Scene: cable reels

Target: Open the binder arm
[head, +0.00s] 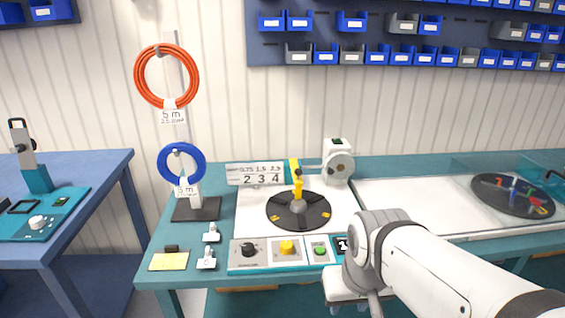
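No part is labelled as the binder arm, so I cannot tell for certain which one it is. A yellow upright arm (297,180) stands at the centre of a black round plate (283,214) on the middle bench. Behind it to the right is a white device with a grey round head (340,166) and a thin bar reaching left toward the yellow arm. On the left bench, a grey upright lever with a black top (22,143) rises from a teal base. My white arm comes in from the lower right, in front of the bench. My gripper's fingers cannot be made out.
A control panel with a black knob (248,249), a yellow knob (287,247) and a green button (320,250) lines the bench front. Red (139,88) and blue (163,165) cable coils hang on a stand to the left. A second round plate (490,190) lies at right.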

